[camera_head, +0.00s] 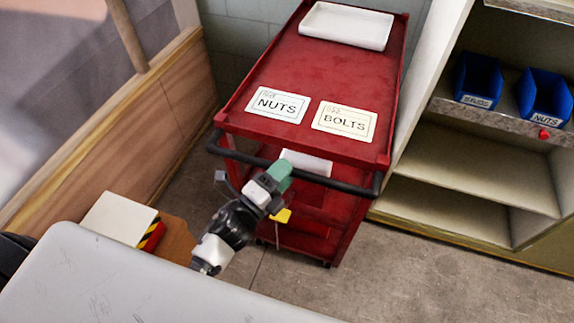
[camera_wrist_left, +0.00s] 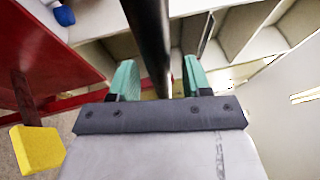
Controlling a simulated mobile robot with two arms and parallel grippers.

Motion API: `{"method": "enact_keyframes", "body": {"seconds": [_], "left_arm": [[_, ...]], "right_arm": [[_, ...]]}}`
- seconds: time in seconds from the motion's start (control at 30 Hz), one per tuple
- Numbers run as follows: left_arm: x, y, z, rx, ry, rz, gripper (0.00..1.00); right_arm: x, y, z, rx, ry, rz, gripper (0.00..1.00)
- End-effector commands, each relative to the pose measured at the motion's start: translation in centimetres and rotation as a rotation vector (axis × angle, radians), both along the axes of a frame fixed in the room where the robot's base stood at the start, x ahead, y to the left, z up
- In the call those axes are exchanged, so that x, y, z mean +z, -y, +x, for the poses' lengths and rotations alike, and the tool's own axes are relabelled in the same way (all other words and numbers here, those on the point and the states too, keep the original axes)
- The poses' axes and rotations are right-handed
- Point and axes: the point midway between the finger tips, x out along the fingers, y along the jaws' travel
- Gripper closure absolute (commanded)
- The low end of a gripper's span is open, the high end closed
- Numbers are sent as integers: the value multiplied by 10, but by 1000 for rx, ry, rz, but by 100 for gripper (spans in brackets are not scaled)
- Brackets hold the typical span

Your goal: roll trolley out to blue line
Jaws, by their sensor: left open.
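The red trolley (camera_head: 330,75) stands between a wood-panelled wall and a shelf unit. Its black handle bar (camera_head: 325,178) runs across its near end. My left gripper (camera_head: 278,172) is at this bar, left of its middle. In the left wrist view, the green fingers of my left gripper (camera_wrist_left: 160,78) are open, with the black handle bar (camera_wrist_left: 148,35) passing between them. I cannot tell whether they touch it. A yellow block (camera_head: 282,215) on a stem is below the handle; it also shows in the left wrist view (camera_wrist_left: 38,148). No blue line is in view. My right gripper is not in view.
A white tray (camera_head: 347,25) and NUTS (camera_head: 277,104) and BOLTS (camera_head: 344,120) cards lie on the trolley. Shelves (camera_head: 470,170) with blue bins (camera_head: 545,97) stand close on the right. A pale surface (camera_head: 140,285) fills the lower left. Grey floor (camera_head: 440,275) is clear at lower right.

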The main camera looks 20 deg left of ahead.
Motion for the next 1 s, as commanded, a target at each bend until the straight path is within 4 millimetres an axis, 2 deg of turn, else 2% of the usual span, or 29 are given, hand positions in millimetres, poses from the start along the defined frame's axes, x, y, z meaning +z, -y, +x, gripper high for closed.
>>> {"method": "enact_keyframes", "body": {"seconds": [0.13,0.43,0.77,1.0], "left_arm": [[2,5,11,1,-1,0,52],[2,6,13,1,-1,0,52],[2,6,13,1,-1,-1,100],[2,6,12,1,-2,0,100]], "right_arm": [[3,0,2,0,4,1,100],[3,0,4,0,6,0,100],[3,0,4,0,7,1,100],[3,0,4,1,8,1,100]]}}
